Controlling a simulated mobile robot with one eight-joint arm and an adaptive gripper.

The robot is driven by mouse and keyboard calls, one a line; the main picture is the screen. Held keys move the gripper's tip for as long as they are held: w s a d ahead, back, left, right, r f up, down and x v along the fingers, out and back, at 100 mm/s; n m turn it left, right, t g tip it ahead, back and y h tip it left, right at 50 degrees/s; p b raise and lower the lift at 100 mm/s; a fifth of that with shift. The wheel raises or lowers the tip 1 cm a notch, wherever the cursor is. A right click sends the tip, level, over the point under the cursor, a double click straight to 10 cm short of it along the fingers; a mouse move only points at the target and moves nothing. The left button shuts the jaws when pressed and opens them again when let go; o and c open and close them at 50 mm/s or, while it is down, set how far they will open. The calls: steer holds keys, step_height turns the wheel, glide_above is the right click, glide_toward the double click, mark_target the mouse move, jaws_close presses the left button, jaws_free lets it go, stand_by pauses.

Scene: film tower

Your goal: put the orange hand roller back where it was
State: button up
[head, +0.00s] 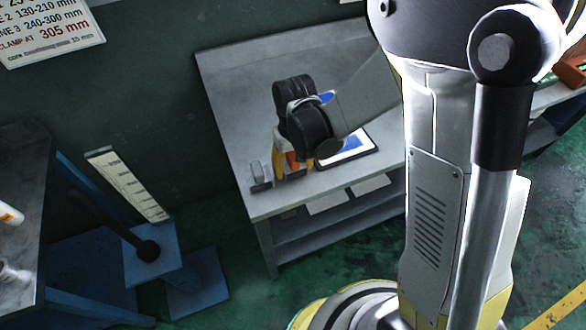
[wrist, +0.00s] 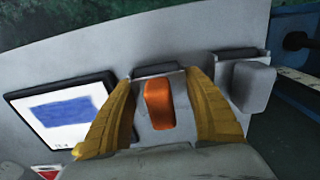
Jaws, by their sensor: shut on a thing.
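The orange hand roller shows in the wrist view as an orange part (wrist: 159,103) with pale grey surfaces around it, between my yellow fingers. My gripper (wrist: 163,85) is shut on it. In the head view my gripper (head: 291,168) is low over the front left part of the grey bench (head: 240,85), and a bit of orange (head: 292,160) shows between the fingers. A dark low fitting (wrist: 155,70) lies just beyond the roller in the wrist view. Whether the roller touches the bench is hidden by my fingers and wrist.
A tablet-like panel with a blue patch (wrist: 60,108) lies beside my gripper. A pale grey block (wrist: 252,86) stands close on the other side, by a dark fitting (wrist: 238,54). The back of the bench is clear. A blue stand with a scale (head: 128,185) stands left of it.

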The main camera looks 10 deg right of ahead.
steer(key=shift+r, duration=0.1)
steer(key=shift+f, duration=0.2)
steer(key=o, duration=0.8)
